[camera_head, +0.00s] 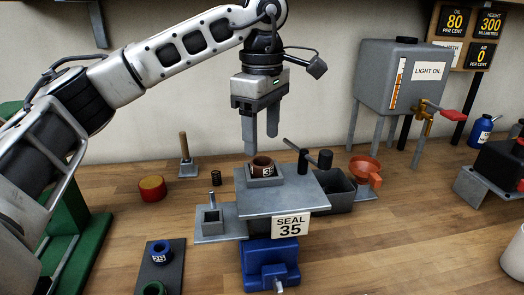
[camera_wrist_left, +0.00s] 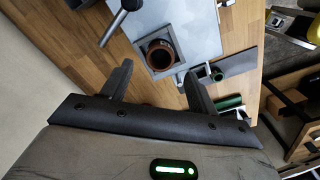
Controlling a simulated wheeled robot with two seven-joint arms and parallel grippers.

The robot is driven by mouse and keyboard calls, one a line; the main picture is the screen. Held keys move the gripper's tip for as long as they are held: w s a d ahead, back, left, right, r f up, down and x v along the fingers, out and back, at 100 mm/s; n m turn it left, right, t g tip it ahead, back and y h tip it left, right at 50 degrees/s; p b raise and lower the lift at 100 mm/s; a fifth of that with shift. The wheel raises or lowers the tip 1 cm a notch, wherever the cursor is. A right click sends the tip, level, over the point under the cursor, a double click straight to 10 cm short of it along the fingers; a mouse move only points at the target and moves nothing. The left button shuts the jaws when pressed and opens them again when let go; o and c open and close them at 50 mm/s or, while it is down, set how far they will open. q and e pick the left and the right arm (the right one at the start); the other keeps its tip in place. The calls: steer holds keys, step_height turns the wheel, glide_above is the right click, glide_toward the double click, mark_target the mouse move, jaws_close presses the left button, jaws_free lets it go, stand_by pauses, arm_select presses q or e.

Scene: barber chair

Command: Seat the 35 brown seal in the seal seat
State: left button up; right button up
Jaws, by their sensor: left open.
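The brown seal (camera_head: 262,166), a short ring with a partly visible white label, sits in the square grey seal seat (camera_head: 265,182) on the metal plate. Its upper part stands above the seat walls; how deep it sits I cannot tell. In the left wrist view the brown seal (camera_wrist_left: 161,53) is inside the square seat (camera_wrist_left: 152,70). My left gripper (camera_head: 260,145) points down just above the seal, open and apart from it. In the wrist view its two fingers (camera_wrist_left: 157,78) are spread with nothing between them. My right gripper is out of view.
The plate (camera_head: 290,190) carries a "SEAL 35" sign (camera_head: 290,226) above a blue vise (camera_head: 268,262). A dark post with a handle (camera_head: 302,160) stands right of the seat. A dark tray (camera_head: 165,270) holds blue and green seals. An orange funnel (camera_head: 364,170) is at right.

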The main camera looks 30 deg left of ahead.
mark_target(262, 161)
arm_select(q)
step_height(262, 161, up, 7)
steer(key=p, duration=0.1)
steer(key=shift+r, duration=0.15)
stand_by(0.5)
